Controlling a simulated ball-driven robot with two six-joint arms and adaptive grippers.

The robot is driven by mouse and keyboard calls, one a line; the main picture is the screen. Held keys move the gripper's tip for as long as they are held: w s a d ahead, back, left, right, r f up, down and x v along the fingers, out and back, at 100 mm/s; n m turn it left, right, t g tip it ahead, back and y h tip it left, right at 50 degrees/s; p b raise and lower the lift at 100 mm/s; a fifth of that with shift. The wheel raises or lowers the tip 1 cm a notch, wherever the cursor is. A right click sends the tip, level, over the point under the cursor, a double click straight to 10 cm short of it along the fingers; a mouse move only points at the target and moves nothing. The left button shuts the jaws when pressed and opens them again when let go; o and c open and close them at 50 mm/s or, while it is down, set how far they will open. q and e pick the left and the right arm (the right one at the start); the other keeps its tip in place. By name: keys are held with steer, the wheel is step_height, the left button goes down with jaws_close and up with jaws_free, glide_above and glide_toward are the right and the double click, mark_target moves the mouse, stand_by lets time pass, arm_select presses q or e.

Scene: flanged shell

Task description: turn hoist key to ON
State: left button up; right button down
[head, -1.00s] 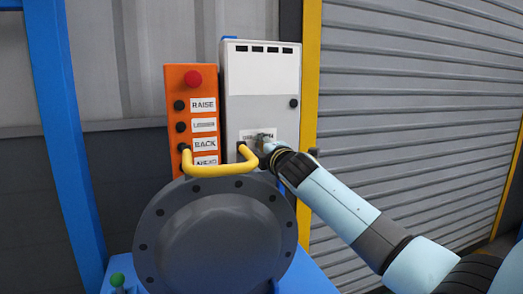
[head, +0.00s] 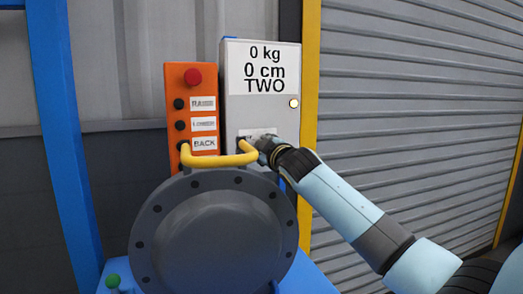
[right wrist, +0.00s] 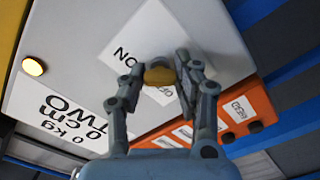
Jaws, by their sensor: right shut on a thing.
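The hoist control box (head: 232,115) is a grey-white cabinet against the wall. Its display (head: 265,70) reads 0 kg, 0 cm, TWO, and a round lamp (head: 294,103) on its right side is lit. In the right wrist view the brass-coloured hoist key (right wrist: 160,76) sits on the box face beside a white label (right wrist: 128,52) with ON and partly covered OFF lettering. My right gripper (right wrist: 161,80) is shut on the key, one finger on each side. In the head view my right gripper (head: 265,143) hides the key. My left gripper is not in view.
An orange pendant (head: 192,105) with a red button and labelled black buttons stands left of the box. A dark flanged shell (head: 214,235) with a yellow handle (head: 220,160) stands in front, close below my right gripper. A grey shutter (head: 420,90) is at right.

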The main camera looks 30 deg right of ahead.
steer(key=shift+f+m, duration=0.15)
steer(key=shift+m, duration=0.35)
steer(key=c, duration=1)
jaws_free()
steer(key=shift+o, duration=0.2)
steer(key=v, duration=1.2)
steer(key=shift+s+a, duration=0.1)
